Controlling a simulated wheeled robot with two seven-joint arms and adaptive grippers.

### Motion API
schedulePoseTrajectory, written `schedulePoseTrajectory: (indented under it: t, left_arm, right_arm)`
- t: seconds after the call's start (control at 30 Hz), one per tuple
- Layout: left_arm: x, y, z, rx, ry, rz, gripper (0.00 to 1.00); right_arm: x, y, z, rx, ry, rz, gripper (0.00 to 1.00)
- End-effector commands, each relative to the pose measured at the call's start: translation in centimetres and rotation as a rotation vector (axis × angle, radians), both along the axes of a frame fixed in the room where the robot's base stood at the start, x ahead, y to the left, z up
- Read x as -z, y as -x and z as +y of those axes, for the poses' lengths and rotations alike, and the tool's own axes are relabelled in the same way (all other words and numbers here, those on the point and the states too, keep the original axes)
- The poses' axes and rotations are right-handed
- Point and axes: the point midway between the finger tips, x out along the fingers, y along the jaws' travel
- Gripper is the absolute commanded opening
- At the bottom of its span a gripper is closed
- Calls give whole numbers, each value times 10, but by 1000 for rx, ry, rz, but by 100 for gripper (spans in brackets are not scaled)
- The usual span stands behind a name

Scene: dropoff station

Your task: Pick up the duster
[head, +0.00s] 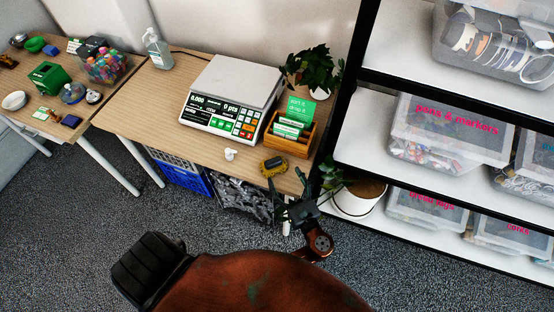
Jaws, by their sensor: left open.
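A small yellow and dark object, which looks like the duster (273,166), lies on the front right part of the wooden table (150,105), in front of a wooden card box. My left gripper (287,184) is at the table's front right edge, just on the near side of the duster. Its thin dark fingers are open and point toward the duster. They look empty, and the duster appears to rest on the table. The exact gap between fingers and duster is hard to judge. My right gripper is not in view.
A scale (222,115) stands behind the duster, with the card box (289,136) close to its right. A small white item (230,154) lies to the left. A potted plant (357,196) and shelving (420,168) stand to the right. Crates (180,176) sit under the table.

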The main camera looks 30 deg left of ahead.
Motion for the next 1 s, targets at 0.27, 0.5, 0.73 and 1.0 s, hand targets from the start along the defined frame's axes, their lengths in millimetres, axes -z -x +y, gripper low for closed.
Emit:
schedulePoseTrajectory:
  t: [0.27,0.5,0.73,1.0]
  left_arm:
    - [-1,-7,32,-19,-2,-1,68]
    - [-4,-21,62,-21,-3,-2,68]
    - [-5,-29,73,-18,-1,0,68]
    - [-6,-30,72,-17,-1,-1,57]
  right_arm:
    - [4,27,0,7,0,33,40]
    - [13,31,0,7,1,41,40]
    - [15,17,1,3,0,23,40]
    - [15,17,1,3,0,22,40]
